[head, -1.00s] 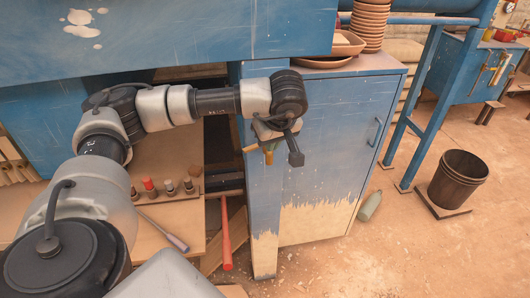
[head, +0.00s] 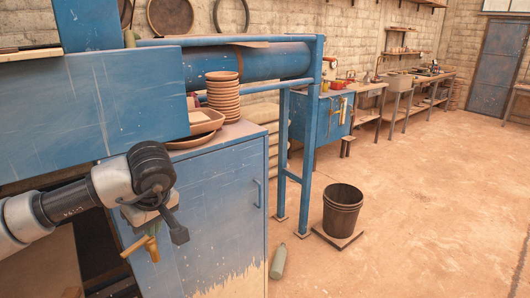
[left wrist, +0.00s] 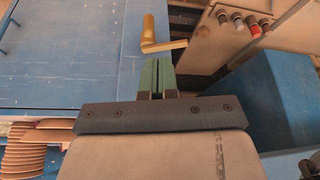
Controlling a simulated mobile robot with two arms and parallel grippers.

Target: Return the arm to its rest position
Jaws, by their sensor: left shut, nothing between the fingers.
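My left gripper (head: 150,226) hangs in front of the upper left of the blue cabinet in the head view. Its arm comes in from the left edge. In the left wrist view its green fingers (left wrist: 158,64) are closed together with nothing between them. A brass crank-shaped handle (left wrist: 150,32) shows just beyond the fingertips, apparently apart from them. The handle also shows under the gripper in the head view (head: 152,250). What it is fixed to is hard to tell. My right gripper is not in view.
The blue cabinet (head: 225,215) bears a stack of terracotta dishes (head: 222,95) and a tray (head: 205,122). A blue press frame (head: 307,150) stands behind.

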